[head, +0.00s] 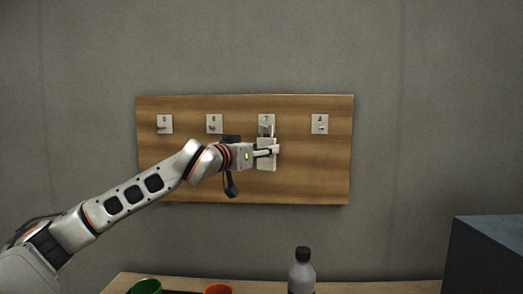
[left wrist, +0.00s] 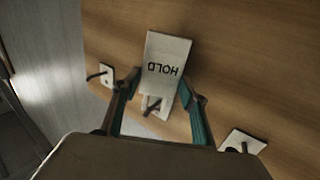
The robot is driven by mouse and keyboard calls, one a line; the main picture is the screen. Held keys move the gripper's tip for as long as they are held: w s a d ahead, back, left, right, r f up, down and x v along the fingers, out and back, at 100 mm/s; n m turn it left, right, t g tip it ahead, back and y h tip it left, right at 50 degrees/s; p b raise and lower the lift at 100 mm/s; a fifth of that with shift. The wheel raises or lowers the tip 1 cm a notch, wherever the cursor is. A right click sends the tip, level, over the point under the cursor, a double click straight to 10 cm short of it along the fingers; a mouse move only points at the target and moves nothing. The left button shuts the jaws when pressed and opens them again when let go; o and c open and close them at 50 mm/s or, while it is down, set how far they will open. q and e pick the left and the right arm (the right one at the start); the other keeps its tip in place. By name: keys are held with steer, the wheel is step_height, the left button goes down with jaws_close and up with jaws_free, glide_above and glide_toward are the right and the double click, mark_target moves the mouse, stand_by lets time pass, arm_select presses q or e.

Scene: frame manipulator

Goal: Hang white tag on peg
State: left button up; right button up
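The white tag (left wrist: 166,58) fills the middle of the left wrist view, with HOLD printed upside down. In the head view the tag (head: 266,162) is upright against the wooden board, just below the plate numbered 7 (head: 266,118). My left gripper (head: 267,151) reaches in from the left. In the left wrist view its fingertips (left wrist: 160,78) are at the tag's two side edges and look shut on it. A peg (left wrist: 150,107) shows at the tag's top end. I cannot tell whether it passes through the tag. My right gripper is not in view.
The wooden board (head: 200,180) on the grey wall carries other peg plates, two to the left (head: 165,124) and one to the right (head: 319,124). Below, a table (head: 375,287) holds a grey bottle (head: 301,274), a green cup (head: 146,286) and an orange cup (head: 217,289). A dark box (head: 485,255) stands right.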

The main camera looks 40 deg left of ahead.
arm_select(q)
steer(key=shift+o, duration=1.3)
steer(key=s, duration=1.2)
steer(key=shift+d, duration=0.2)
